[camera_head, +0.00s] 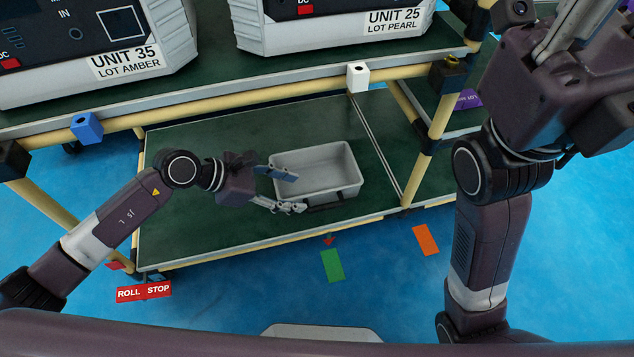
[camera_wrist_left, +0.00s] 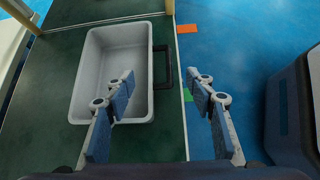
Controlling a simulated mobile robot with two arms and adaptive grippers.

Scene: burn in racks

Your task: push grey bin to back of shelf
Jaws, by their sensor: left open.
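The grey bin (camera_head: 345,185) is an open, empty tray on the green lower shelf (camera_head: 210,150), close to the shelf's front edge. A black handle (camera_wrist_left: 163,68) is on its front side in the left wrist view. My left gripper (camera_head: 294,192) is open at the bin's left end. Its fingers (camera_wrist_left: 165,80) are spread, one over the bin's inside and the other out past its front wall; I cannot tell whether either touches. My right arm (camera_head: 500,190) is raised at the right, and its gripper is partly cut off at the top right.
The upper shelf (camera_head: 220,85) holds two units, UNIT 35 (camera_head: 100,50) and UNIT 25 (camera_head: 340,25), above and behind the bin. Tan rack posts (camera_head: 440,110) stand at the right. Green shelf is bare left of the bin. A red ROLL STOP label (camera_head: 144,292) is at front left.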

